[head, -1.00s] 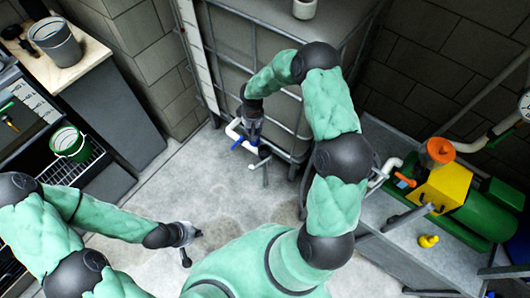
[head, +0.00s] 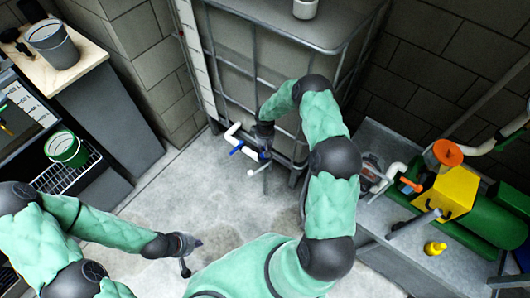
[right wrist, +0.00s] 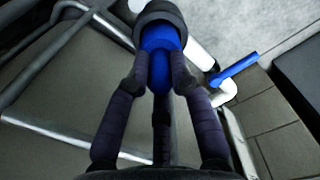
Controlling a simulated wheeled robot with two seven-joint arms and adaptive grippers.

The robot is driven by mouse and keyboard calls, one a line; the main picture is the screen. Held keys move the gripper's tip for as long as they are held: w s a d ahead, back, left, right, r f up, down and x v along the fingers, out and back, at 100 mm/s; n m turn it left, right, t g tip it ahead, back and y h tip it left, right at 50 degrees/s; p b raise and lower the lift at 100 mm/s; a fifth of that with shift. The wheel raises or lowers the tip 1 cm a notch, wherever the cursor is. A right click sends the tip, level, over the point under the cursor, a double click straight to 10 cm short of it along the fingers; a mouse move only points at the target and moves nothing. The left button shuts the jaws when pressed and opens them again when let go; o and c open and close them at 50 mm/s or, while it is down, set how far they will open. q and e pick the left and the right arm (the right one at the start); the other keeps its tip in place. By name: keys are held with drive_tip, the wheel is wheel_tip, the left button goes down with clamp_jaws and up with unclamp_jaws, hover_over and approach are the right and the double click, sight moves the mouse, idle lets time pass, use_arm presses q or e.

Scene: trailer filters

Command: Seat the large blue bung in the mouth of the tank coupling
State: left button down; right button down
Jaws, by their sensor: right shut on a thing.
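The large blue bung (right wrist: 160,62) is held between the dark fingers of my right gripper (right wrist: 162,78) in the right wrist view. Its far end meets the dark ring of the tank coupling (right wrist: 158,12); how deep it sits in the mouth cannot be told. In the head view my right gripper (head: 264,136) is at the low front of the caged tank (head: 262,62), and it hides the bung. My left gripper (head: 190,254) is empty above the floor, its fingers apart.
A white pipe (head: 232,129) with a blue valve handle (head: 237,149) is just left of my right gripper. A grey bench (head: 385,226) with a green and yellow machine (head: 449,193) stands at right. A green bucket (head: 66,148) is on a rack at left. The middle floor is clear.

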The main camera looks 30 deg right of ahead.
drive_tip(key=shift+f+b, duration=0.4)
drive_tip(key=shift+f, duration=0.95)
drive_tip(key=shift+f, duration=0.1)
drive_tip(key=shift+f, duration=0.15)
drive_tip(key=c, duration=1.1)
unclamp_jaws()
drive_tip(key=shift+r, duration=0.2)
